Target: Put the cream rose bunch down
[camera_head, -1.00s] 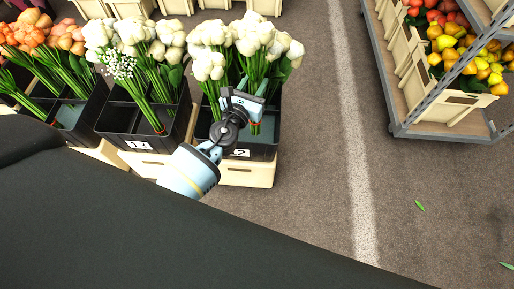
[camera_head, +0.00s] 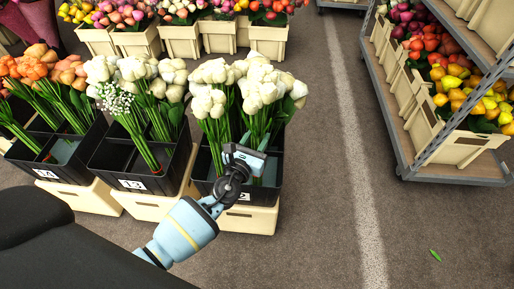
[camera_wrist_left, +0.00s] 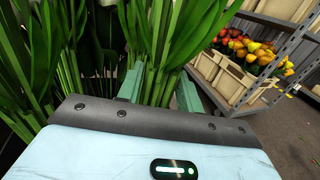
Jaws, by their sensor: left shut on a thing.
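The cream rose bunch (camera_head: 259,86) stands upright among other cream blooms in the right-hand black crate (camera_head: 208,186). My left gripper (camera_head: 250,156) is at the stems over the front of this crate. In the left wrist view, its two green fingers (camera_wrist_left: 160,90) are shut on green stems (camera_wrist_left: 158,82). The stem ends are hidden behind the gripper and crate wall. Which blooms belong to the held stems is hard to tell, as the heads crowd together. My right gripper is out of view.
Left of it, another black crate (camera_head: 125,182) holds white blooms; an orange bunch (camera_head: 70,72) stands further left. Cream boxes of mixed tulips (camera_head: 180,38) line the back. A grey shelf trolley (camera_head: 455,172) stands right. The paved floor (camera_head: 320,190) between is clear.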

